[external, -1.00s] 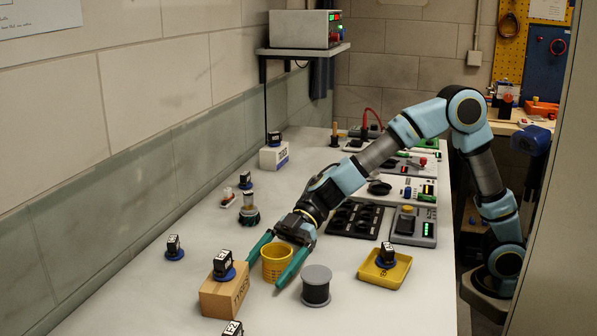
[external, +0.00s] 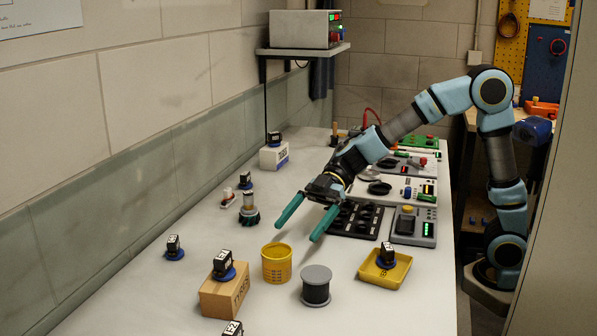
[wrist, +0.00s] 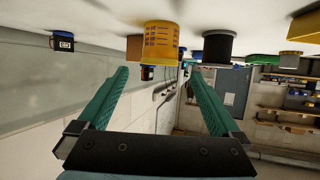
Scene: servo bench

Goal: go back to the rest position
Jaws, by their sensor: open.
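My gripper (external: 303,217) is open and empty, with two green fingers spread apart above the bench. In the external view it is in the air behind and to the right of a yellow cup (external: 276,264), clear of it. The cup stands upright on the bench. In the wrist view the fingers (wrist: 160,90) show nothing held between them, and the cup (wrist: 161,42) appears upside down beyond them. My arm reaches in from the right, bent at a high elbow.
A black spool with a grey top (external: 316,289) stands right of the cup. A cardboard-coloured block (external: 222,297) carries a small black servo. A yellow tray (external: 372,277) holds another servo. A black holder with round slots (external: 352,222) lies beneath my gripper.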

